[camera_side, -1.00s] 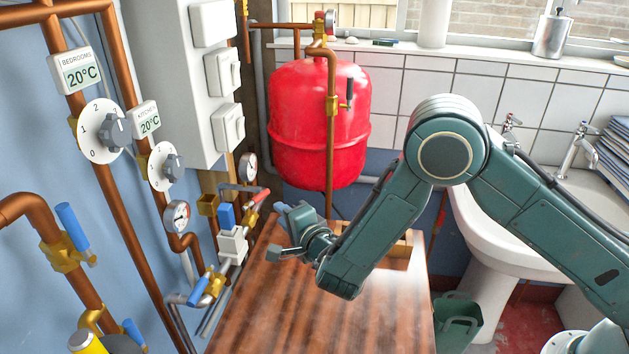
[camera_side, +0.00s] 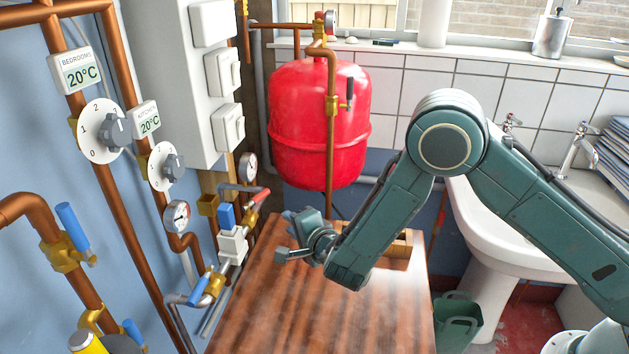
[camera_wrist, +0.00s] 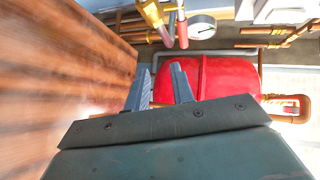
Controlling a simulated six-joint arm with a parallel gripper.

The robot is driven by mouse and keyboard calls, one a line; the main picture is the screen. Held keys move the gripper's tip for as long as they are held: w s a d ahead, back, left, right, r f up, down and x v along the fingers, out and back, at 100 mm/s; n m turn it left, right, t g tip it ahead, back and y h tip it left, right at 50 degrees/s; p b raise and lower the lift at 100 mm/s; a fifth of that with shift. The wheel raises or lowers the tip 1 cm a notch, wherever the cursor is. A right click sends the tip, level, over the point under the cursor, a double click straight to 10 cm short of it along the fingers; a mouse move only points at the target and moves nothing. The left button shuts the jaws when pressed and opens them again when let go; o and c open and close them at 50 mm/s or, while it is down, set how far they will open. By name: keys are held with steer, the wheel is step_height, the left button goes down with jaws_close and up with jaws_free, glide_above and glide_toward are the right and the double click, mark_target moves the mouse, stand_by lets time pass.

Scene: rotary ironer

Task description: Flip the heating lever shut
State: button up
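No lever is labelled as heating, so I cannot tell for sure which one it is. A red-handled lever (camera_side: 262,196) sits on the low pipework below the small gauge, left of the red tank. In the wrist view a red handle (camera_wrist: 182,30) shows beyond the fingers, beside a brass valve (camera_wrist: 152,12). My gripper (camera_side: 287,235) is over the wooden top, right of and apart from this lever. In the wrist view my gripper (camera_wrist: 160,78) has its two fingers apart with nothing between them.
Blue levers (camera_side: 75,226) sit on pipes at the left. A red tank (camera_side: 318,125) stands behind my gripper, with a black-handled valve (camera_side: 349,92) on its pipe. The wooden top (camera_side: 320,315) is mostly clear. A basin (camera_side: 490,225) is at the right.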

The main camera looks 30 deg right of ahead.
mark_target(264, 196)
steer(key=d+f+g, duration=0.1)
steer(key=f, duration=0.1)
steer(key=w+d+f+g+y, duration=0.1)
steer(key=f, duration=0.2)
steer(key=w+d+f+n+g, duration=0.1)
steer(key=f, duration=0.1)
steer(key=shift+w+f+y, duration=0.1)
steer(key=shift+f+y, duration=0.05)
steer(key=shift+y, duration=0.25)
steer(key=shift+w+d+f+n+g+y, duration=0.1)
steer(key=shift+w+f+n+g+y, duration=0.1)
steer(key=shift+f+n+g+y, duration=0.25)
steer(key=shift+w+y, duration=0.15)
steer(key=shift+y, duration=0.3)
steer(key=shift+w+d+r+n+g+y, duration=0.1)
steer(key=shift+w+r+n+g+y, duration=0.25)
steer(key=shift+r+n+y, duration=0.55)
steer(key=d+r+n+t+y, duration=0.1)
steer(key=d+r+n+y, duration=0.2)
steer(key=r+y, duration=0.3)
step_height(264, 196, up, 3)
steer(key=shift+w+d+r+n, duration=0.15)
steer(key=shift+w+n, duration=0.2)
steer(key=shift+w, duration=0.1)
steer(key=shift+x, duration=6.85)
